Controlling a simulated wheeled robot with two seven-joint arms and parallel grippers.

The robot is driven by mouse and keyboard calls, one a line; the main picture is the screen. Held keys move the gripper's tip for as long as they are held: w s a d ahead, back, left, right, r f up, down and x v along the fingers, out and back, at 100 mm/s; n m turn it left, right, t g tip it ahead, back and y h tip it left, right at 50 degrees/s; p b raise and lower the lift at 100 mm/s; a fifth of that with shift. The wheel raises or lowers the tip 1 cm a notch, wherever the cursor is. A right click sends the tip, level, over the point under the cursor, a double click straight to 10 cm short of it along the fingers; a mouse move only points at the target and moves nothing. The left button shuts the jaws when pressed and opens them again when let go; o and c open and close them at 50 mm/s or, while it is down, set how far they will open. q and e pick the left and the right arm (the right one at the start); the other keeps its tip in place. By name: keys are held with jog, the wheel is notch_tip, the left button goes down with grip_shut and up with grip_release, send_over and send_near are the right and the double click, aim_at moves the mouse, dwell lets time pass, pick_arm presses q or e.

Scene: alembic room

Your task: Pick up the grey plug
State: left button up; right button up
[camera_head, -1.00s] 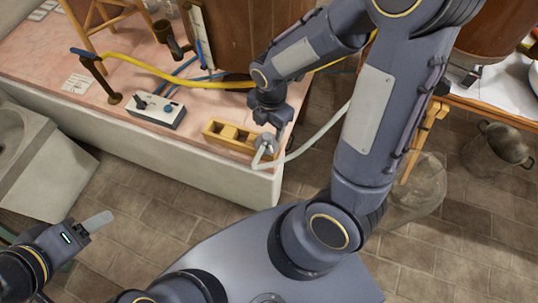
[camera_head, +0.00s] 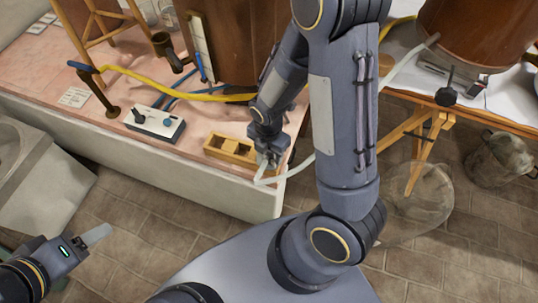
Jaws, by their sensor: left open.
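My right gripper (camera_head: 267,158) points down at the right end of a small wooden box (camera_head: 229,151) on the pink bench top. Small pale grey shapes show at its fingertips; I cannot tell the grey plug from the fingers there, nor whether the jaws grip anything. A pale hose (camera_head: 289,173) bends just below and right of the fingertips, over the bench's front edge. My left gripper (camera_head: 97,235) is open and empty at the lower left, over the floor, far from the box.
A yellow hose (camera_head: 165,88) and blue hoses run behind. A copper vessel (camera_head: 235,45) stands at the back. A wooden table (camera_head: 480,112), glass vessel (camera_head: 418,195) and metal pot (camera_head: 498,160) are at right.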

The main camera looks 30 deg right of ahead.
jog(key=c, duration=1)
